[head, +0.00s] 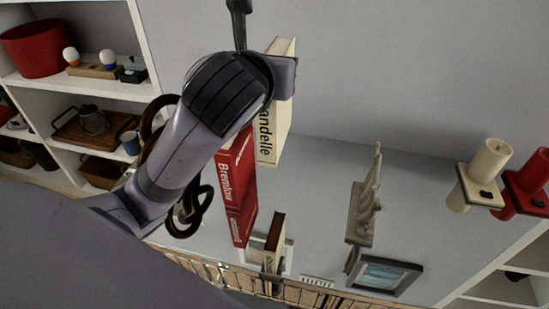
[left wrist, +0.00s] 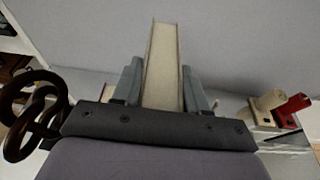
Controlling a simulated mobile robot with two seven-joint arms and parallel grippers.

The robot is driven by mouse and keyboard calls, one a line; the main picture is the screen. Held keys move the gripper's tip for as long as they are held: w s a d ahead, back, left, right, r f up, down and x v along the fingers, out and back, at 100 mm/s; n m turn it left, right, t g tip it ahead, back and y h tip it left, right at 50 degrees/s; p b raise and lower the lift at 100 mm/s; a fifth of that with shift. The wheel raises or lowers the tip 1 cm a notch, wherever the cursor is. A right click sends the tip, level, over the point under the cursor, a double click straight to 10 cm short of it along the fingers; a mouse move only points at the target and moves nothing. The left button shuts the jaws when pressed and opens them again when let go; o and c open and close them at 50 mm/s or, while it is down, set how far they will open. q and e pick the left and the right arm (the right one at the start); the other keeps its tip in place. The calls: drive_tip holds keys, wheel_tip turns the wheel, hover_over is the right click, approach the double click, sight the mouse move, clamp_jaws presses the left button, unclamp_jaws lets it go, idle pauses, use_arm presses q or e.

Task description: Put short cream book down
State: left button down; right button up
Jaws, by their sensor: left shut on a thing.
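The short cream book (head: 271,130), with dark lettering ending in "andelle" on its spine, is upright in my left gripper (head: 282,76). The gripper covers part of its upper half in the head view. In the left wrist view the cream book (left wrist: 163,65) stands between the two fingers of my left gripper (left wrist: 164,88), which are shut on it. A red book (head: 236,185) is just left of and below it in the head view. I cannot tell whether the two books touch, or whether the cream book's lower end rests on anything. My right gripper is not in view.
A smaller dark-red and cream book (head: 273,243), a pale figurine (head: 364,205) and a framed picture (head: 383,273) stand below. Cream (head: 482,172) and red (head: 527,184) candle-like pieces are at right. A dark looped ornament (head: 190,212) is close beside my left arm. White shelves (head: 146,50) stand left.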

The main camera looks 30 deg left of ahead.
use_arm(q)
wheel_tip(320, 180, down, 17)
drive_tip(key=b, duration=0.4)
drive_tip(key=shift+r, duration=0.15)
drive_tip(key=c, duration=0.6)
unclamp_jaws()
drive_tip(key=shift+f, duration=0.2)
